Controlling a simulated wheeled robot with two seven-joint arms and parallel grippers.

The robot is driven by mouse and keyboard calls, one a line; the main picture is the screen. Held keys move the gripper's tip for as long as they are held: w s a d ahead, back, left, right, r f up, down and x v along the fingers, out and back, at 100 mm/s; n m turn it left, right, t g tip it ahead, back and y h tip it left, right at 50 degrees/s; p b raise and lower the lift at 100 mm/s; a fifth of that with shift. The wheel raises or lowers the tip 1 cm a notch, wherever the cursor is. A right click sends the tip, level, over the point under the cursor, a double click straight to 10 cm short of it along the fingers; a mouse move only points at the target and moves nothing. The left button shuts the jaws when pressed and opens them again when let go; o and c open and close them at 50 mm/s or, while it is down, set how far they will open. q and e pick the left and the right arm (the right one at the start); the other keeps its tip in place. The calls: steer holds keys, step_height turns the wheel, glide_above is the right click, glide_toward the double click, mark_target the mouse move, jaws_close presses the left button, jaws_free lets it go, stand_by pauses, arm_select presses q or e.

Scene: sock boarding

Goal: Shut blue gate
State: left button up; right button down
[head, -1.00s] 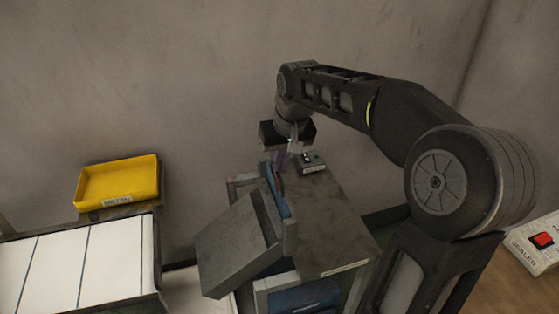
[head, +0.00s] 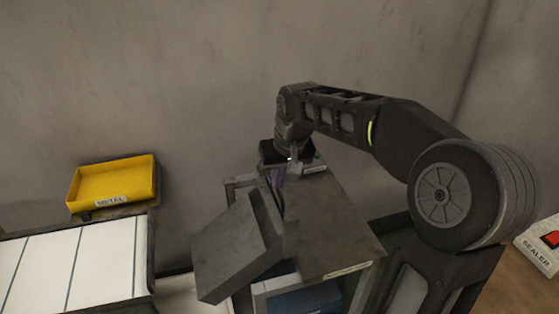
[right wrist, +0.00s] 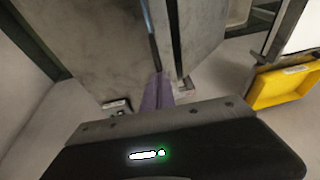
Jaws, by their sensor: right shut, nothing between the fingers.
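The blue gate shows in the right wrist view as a thin blue edge (right wrist: 152,50) in the slot between the grey top and the sloping grey chute. In the head view it is hardly visible beside the chute (head: 237,250). My right gripper (head: 277,180) is shut and empty, pointing down at the far end of that slot. Its purplish fingers also show in the right wrist view (right wrist: 157,90), close to the gate's edge; I cannot tell whether they touch it. My left gripper is not in view.
A grey stand top (head: 325,225) lies right of the slot, with a small labelled box (head: 314,169) at its back. A blue bin (head: 305,300) sits below. A yellow METAL tray (head: 112,184) and a white-slatted belt (head: 75,265) stand left. The sealer box (head: 540,248) is far right.

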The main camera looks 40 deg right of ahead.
steer(key=shift+s+f, duration=0.15)
steer(key=shift+f, duration=0.05)
steer(key=w+p+v, duration=0.1)
steer(key=p+v, duration=0.2)
steer(key=v, duration=1.1)
steer(key=shift+d+r, duration=0.25)
steer(key=shift+d, duration=0.25)
steer(key=shift+w, duration=0.15)
